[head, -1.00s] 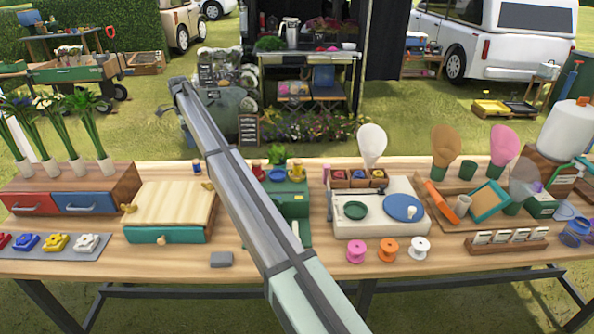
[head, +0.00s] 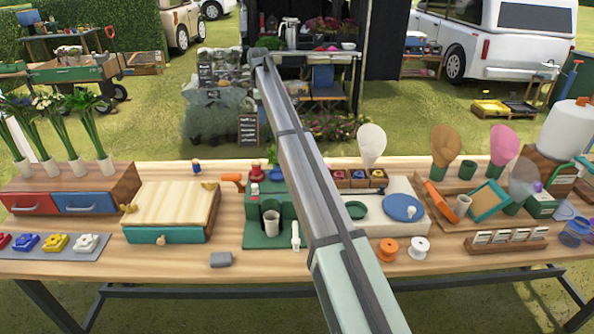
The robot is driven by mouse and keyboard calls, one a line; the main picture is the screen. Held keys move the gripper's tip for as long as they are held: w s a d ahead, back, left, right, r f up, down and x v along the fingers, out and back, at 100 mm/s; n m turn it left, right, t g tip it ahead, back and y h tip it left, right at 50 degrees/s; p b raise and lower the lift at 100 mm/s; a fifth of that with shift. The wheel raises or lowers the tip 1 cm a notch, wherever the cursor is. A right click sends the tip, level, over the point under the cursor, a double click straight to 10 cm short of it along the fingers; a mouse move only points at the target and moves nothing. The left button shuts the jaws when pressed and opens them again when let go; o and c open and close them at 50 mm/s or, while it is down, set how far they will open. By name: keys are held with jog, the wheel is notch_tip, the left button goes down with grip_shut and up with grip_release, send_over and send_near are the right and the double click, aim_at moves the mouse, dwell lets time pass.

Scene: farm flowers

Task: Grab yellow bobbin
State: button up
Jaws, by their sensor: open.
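I see no yellow bobbin clearly on the table now; my arm covers the back-middle spot where a small yellow spool-like thing showed earlier. A small blue bobbin (head: 196,166) stands at the back edge, left of the middle. A red one (head: 256,171) stands by the green stand (head: 258,236). An orange spool (head: 387,250) and a white spool (head: 420,247) stand at the front right. My arm crosses the middle of the view, its far end raised beyond the table's back edge. My gripper cannot be made out.
A wooden-topped box with a teal drawer (head: 165,235) stands left of the middle. A drawer chest (head: 110,190) with plants is farther left. A white machine (head: 405,226) with a blue disc stands at right. A small grey block (head: 221,260) lies at front, with bare wood around it.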

jog(key=s+d+r+m+g, duration=0.1)
jog(key=s+d+m, duration=0.1)
jog(key=s+d, duration=0.55)
jog(key=s+d+m, duration=0.1)
jog(key=s+d, duration=0.3)
jog(key=s, duration=0.7)
jog(key=f, duration=0.7)
jog(key=shift+w+d+f, duration=0.2)
jog(key=shift+f, duration=0.2)
jog(key=shift+w+d+f, duration=0.1)
jog(key=shift+w+f, duration=0.05)
jog(key=shift+f, duration=0.8)
jog(key=shift+w+d+f, duration=0.1)
jog(key=shift+f, duration=0.85)
jog(key=shift+w+d+f, duration=0.1)
jog(key=shift+w+f, duration=0.05)
jog(key=shift+f, duration=0.8)
jog(key=shift+c, duration=0.2)
jog(key=c, duration=1)
jog(key=shift+r, duration=0.1)
jog(key=shift+c, duration=0.2)
